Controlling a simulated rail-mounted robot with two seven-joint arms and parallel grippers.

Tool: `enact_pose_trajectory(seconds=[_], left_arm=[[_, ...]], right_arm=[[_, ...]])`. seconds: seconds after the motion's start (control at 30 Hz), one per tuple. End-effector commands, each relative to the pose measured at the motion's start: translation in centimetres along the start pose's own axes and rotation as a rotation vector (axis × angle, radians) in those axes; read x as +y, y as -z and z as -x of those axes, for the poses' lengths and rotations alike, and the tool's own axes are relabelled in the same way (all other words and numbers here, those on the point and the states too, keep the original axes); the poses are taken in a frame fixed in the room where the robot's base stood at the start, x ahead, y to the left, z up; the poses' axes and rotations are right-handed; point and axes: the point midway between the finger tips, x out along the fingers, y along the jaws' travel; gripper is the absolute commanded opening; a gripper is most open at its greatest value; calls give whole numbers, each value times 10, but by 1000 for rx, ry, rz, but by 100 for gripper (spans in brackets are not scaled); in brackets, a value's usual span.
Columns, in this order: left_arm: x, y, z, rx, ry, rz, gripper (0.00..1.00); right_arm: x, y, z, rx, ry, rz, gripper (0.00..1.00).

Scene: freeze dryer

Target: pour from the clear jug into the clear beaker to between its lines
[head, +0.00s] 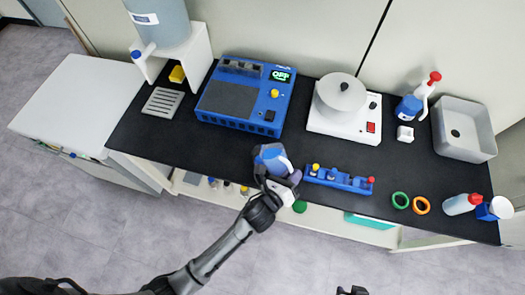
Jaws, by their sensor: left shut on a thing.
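My left gripper (284,181) is shut on a bluish vessel with a pale part on its right side (268,156), which I take to be the clear jug. It is at the front edge of the black bench, just in front of the blue device. The gripper covers its lower part, and I cannot tell its tilt or liquid level. I cannot make out the clear beaker or its lines; it may be hidden by the jug or gripper. A small dark tip at the bottom edge (352,290) may be my right gripper; its jaws cannot be read.
On the black bench (165,135) stand a blue device with a display (238,97), a white hotplate with a pot (340,100), a blue rack with coloured knobs (338,180), green and orange rings (400,200), bottles (460,204) and a grey sink (463,130).

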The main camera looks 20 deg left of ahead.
Motion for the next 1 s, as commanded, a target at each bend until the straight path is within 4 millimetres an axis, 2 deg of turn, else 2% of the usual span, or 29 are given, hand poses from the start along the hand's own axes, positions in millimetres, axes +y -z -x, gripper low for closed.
enact_pose_trajectory(seconds=[1.0], left_arm=[[0,-9,-1,6,2,44,0]], right_arm=[[0,2,6,1,1,-1,43]])
